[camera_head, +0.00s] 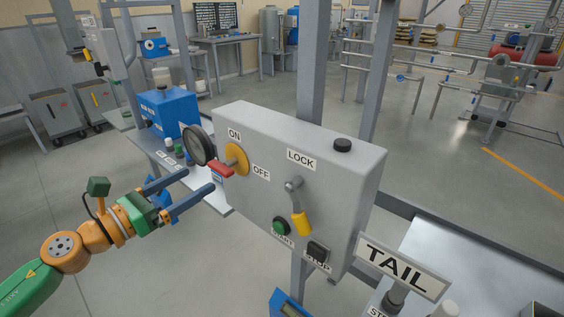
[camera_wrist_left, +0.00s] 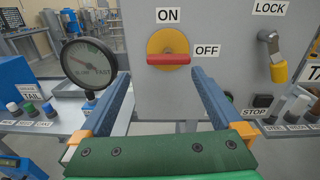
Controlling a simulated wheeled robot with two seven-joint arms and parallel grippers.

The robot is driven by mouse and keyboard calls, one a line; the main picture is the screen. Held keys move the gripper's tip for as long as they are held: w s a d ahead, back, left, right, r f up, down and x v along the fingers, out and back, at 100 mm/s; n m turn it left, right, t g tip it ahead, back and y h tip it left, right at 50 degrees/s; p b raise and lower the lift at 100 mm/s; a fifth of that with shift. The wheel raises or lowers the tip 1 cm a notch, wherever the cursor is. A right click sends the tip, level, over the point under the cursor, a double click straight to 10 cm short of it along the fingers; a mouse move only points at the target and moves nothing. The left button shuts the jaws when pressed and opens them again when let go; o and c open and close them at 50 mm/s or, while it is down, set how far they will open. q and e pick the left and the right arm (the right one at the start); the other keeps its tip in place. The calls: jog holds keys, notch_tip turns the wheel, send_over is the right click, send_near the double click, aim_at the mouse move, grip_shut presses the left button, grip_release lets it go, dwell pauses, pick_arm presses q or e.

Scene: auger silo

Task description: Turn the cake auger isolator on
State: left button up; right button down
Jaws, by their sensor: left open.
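The isolator is a round yellow plate with a red handle (camera_head: 221,168) on the front of a grey box (camera_head: 262,192). An ON label (camera_head: 234,134) is above it and an OFF label (camera_head: 261,172) is at its right. In the left wrist view the red handle (camera_wrist_left: 168,60) lies level, its right end toward OFF. My left gripper (camera_head: 199,181) is open and empty, in front of the box near the handle. In the left wrist view its two blue fingers (camera_wrist_left: 162,88) are spread either side of the handle, a little below it. My right gripper is not in view.
A dial gauge (camera_wrist_left: 89,66) stands left of the isolator. A lock hasp with a yellow padlock (camera_head: 300,222), a green START button (camera_head: 281,226) and a black STOP button (camera_head: 317,250) are to the right. A TAIL sign (camera_head: 402,267) stands at lower right.

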aim_at(216, 170)
pick_arm(q)
jog(key=shift+m+h, duration=0.3)
jog(key=shift+m, duration=0.3)
jog(key=p+x, duration=0.1)
jog(key=x, duration=0.1)
jog(key=p+x, duration=0.1)
jog(key=x, duration=0.1)
jog(key=d+p+x, duration=0.1)
jog(key=p+x, duration=0.1)
jog(key=x, duration=0.1)
jog(key=shift+s+r, duration=0.3)
jog(key=shift+c, duration=0.4)
jog(key=shift+s, duration=0.1)
jog(key=c, duration=1.1)
